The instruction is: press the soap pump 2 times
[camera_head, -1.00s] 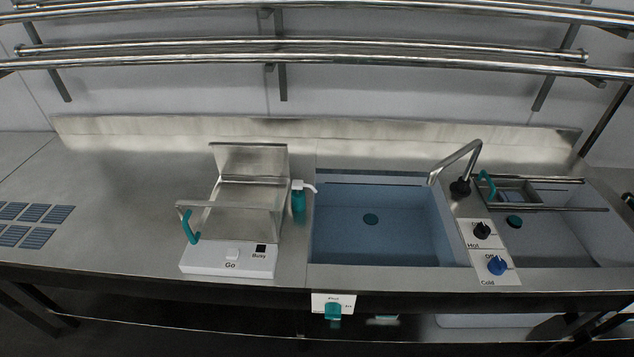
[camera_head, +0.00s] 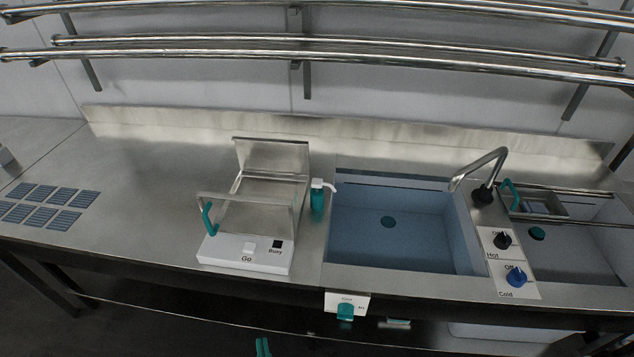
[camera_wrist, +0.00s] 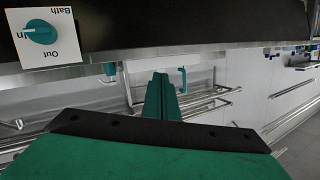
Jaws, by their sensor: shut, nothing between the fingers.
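The soap pump (camera_head: 317,200) is a teal bottle with a white top and spout. It stands upright on the steel counter in the head view, between the press machine and the left edge of the blue sink. My gripper (camera_head: 263,347) shows at the bottom edge of the head view, as teal fingertips in front of and below the counter. It is well apart from the pump. In the wrist view the teal fingers (camera_wrist: 161,97) are together with nothing between them. The pump cannot be made out clearly in the wrist view.
The press machine (camera_head: 244,255), with a teal handle and raised lid, stands left of the pump. The blue sink (camera_head: 400,245) and tap (camera_head: 480,170) are to the right. A Bath knob panel (camera_head: 346,304) juts below the counter's front edge. Rails (camera_head: 330,56) run above.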

